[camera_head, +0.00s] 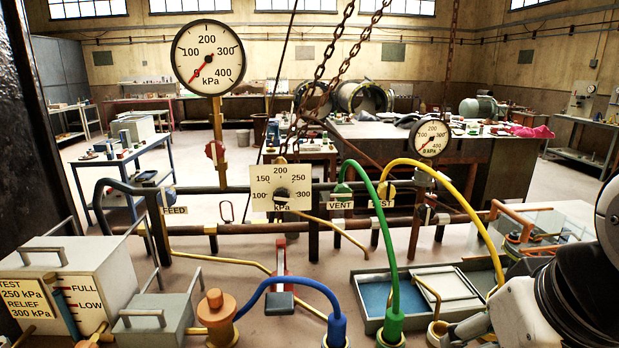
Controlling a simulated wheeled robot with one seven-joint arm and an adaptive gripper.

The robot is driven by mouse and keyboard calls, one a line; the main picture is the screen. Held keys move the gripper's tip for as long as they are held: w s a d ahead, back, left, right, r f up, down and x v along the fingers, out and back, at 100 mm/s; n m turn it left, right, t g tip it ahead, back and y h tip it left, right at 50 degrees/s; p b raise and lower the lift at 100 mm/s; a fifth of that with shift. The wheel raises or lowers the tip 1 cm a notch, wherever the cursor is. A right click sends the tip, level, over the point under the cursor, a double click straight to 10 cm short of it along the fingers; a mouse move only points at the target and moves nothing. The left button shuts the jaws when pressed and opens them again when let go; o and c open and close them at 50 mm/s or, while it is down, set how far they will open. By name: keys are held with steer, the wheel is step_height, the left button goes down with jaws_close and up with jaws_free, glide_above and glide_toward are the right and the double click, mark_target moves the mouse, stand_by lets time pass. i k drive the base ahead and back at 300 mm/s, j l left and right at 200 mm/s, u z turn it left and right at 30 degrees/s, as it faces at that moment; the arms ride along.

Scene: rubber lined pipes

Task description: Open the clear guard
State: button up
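The clear guard (572,222) is a see-through box at the right of the bench in the head view. An orange bar handle (513,214) stands at its left upper side. An orange and green fitting (514,243) shows at or behind its front. My arm comes in from the right edge and covers the guard's right front part. The white and dark end of my arm, with my gripper (468,328), is low at the right, in front of the guard and apart from the handle. Its fingers are too unclear to read as open or shut. The guard looks closed.
A yellow hose (468,205) arches just left of the guard, and a green hose (385,210) stands further left. A grey tray (375,325) lies left of my arm's end. Chains (318,90) hang over the bench. Gauges and pipes stand behind.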

mark_target(533, 243)
steer(key=z, duration=0.75)
steer(key=i, duration=0.05)
